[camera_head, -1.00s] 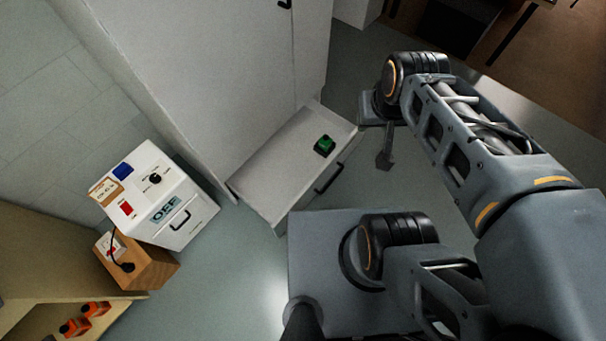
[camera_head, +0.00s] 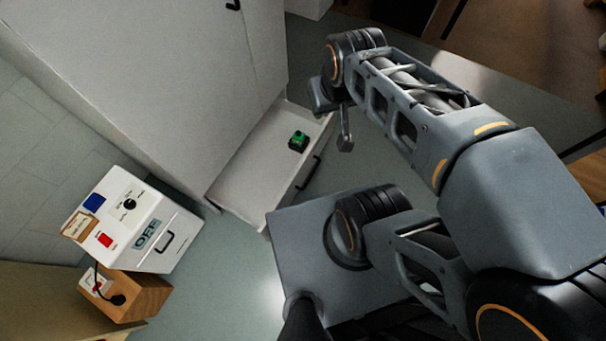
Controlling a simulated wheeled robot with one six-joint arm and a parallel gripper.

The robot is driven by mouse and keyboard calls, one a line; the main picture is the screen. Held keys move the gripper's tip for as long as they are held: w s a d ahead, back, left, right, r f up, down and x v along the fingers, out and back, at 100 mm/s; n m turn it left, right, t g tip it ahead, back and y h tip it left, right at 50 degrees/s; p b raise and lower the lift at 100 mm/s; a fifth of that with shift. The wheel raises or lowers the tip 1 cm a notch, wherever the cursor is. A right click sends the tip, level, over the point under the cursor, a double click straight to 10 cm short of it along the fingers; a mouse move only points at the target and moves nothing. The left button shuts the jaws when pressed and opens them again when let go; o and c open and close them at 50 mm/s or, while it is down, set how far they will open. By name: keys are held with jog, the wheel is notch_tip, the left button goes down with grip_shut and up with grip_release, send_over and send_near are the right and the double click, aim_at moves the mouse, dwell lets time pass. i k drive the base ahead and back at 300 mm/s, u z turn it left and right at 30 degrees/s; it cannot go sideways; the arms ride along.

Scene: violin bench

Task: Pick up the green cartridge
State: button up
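The green cartridge (camera_head: 298,141) is a small dark block with a green top. It lies inside an open drawer (camera_head: 245,178) at the foot of a white cabinet, near the drawer's right end. My gripper (camera_head: 345,143) is to the right of the cartridge, past the drawer's edge in the picture, and apart from it. It shows only as a small grey tip below the wrist. I cannot make out whether its fingers are open or shut.
A white cabinet (camera_head: 170,80) stands behind the drawer. The drawer front has a dark handle (camera_head: 308,172). A white box marked OFF (camera_head: 150,215), with a knob and coloured buttons, sits on a wooden block (camera_head: 143,296) at left. Grey floor (camera_head: 235,265) is clear between them.

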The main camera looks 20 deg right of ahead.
aim_at(298, 138)
jog(key=u, duration=3.75)
jog(key=k, duration=1.4)
jog(key=z, duration=1.6)
jog(key=i, duration=0.5)
jog(key=z, duration=0.05)
